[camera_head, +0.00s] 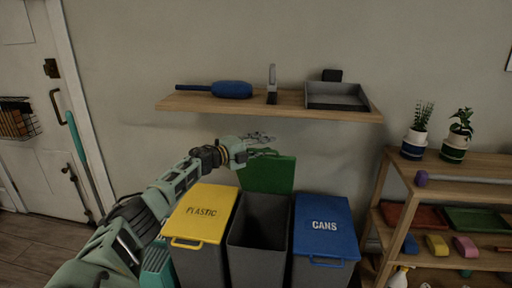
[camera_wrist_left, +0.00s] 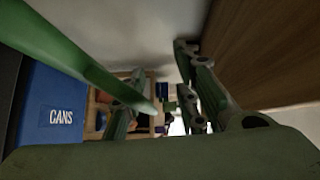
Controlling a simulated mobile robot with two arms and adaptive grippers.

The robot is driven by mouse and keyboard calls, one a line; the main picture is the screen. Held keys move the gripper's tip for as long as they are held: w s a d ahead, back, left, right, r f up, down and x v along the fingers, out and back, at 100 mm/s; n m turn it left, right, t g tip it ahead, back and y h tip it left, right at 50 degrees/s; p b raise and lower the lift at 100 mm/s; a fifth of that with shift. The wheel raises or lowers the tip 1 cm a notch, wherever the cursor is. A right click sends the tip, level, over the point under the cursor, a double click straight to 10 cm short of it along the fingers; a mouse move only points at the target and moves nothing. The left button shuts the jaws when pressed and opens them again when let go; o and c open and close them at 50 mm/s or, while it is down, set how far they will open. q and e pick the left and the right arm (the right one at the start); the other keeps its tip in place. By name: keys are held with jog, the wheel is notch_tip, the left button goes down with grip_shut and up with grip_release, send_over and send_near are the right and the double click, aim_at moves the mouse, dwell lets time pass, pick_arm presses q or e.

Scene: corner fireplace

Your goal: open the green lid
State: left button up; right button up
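The green lid (camera_head: 268,173) stands raised, nearly upright, at the back of the middle grey bin (camera_head: 257,248). The bin's mouth is open and dark inside. My left gripper (camera_head: 262,141) is just above the top left edge of the lid, under the shelf. In the left wrist view the gripper's fingers (camera_wrist_left: 160,100) are apart, and the green lid's edge (camera_wrist_left: 80,55) crosses close by at the upper left. I cannot tell whether they touch. My right gripper is in neither view.
A yellow PLASTIC lid (camera_head: 203,207) and a blue CANS lid (camera_head: 325,228) are shut on the bins either side. A wooden shelf (camera_head: 290,109) with a dustpan (camera_head: 337,95) hangs just above my left gripper. A rack with plants (camera_head: 450,166) stands right.

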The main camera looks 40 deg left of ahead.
pick_arm(q)
jog(key=v, duration=1.2)
dwell(0.5)
